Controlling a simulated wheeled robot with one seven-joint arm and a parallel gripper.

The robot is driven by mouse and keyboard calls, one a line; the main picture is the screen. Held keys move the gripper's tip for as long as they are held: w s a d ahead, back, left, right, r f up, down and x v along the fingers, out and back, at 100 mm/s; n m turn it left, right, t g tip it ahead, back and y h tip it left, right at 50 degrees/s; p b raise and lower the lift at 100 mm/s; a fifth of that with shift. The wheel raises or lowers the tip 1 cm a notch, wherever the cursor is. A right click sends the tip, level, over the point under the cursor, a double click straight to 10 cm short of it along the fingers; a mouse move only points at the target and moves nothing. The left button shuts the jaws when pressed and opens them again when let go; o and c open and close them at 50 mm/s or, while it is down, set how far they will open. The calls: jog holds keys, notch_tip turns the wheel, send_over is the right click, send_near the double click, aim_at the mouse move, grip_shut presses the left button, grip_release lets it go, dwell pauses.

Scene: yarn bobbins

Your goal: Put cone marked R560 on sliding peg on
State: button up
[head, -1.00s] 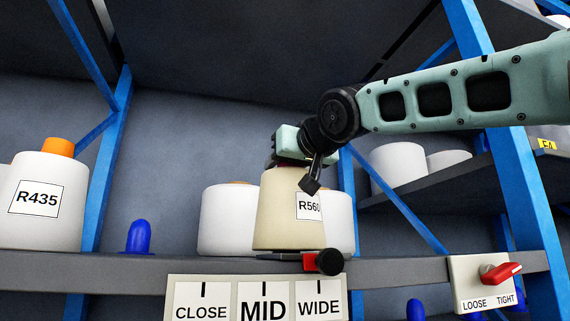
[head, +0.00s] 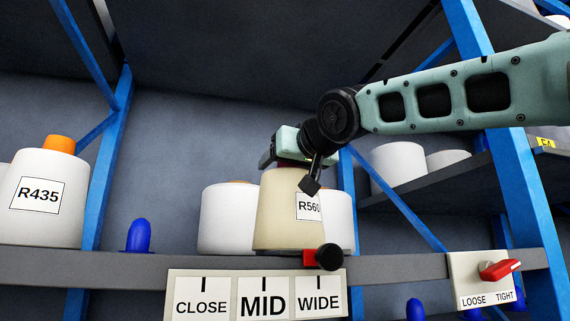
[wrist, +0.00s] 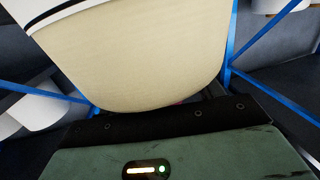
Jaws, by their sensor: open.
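The cream cone marked R560 (head: 282,222) stands upright at the shelf rail, above the label plate. It also fills the upper middle of the wrist view (wrist: 140,60). The sliding peg's red slider with a black knob (head: 328,257) shows at the cone's lower right, above the WIDE label. Any peg under the cone is hidden. My gripper (head: 285,162) is open at the cone's top, its jaws spread; the exact gap to the cone cannot be told.
The label plate (head: 257,293) reads CLOSE, MID, WIDE. A white cone marked R435 (head: 40,205) stands left; an empty blue peg (head: 138,237) is beside it. White bobbins (head: 225,218) stand behind the cone. A red LOOSE/TIGHT lever (head: 498,270) and blue post (head: 515,190) are right.

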jog(key=b+v, duration=0.6)
jog(key=v, duration=1.1)
jog(key=shift+s+d, duration=0.2)
jog(key=shift+r, duration=0.15)
